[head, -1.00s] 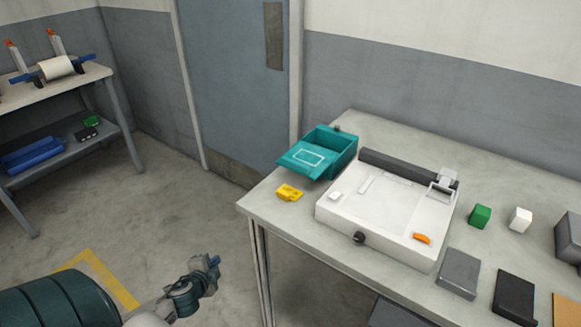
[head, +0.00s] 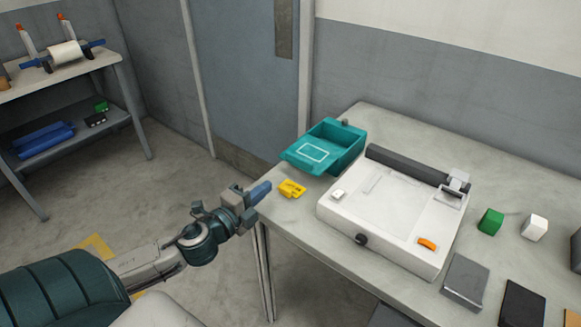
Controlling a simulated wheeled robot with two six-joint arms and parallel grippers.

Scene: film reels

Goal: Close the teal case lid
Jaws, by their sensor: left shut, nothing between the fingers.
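The teal case (head: 346,136) stands at the back left of the table, with its inside showing. Its lid (head: 306,160) is open and hangs out toward the front left, tilted, with a pale rectangle outline on it. My left gripper (head: 262,190) is shut and empty at the table's left edge, in front of and to the left of the lid and apart from it. My right gripper is not in view.
A yellow piece (head: 292,188) lies between my left gripper and the white machine (head: 385,212). Green (head: 490,221) and white (head: 534,228) blocks and grey (head: 465,280) and black (head: 522,304) slabs lie to the right. A shelf (head: 120,70) stands far left.

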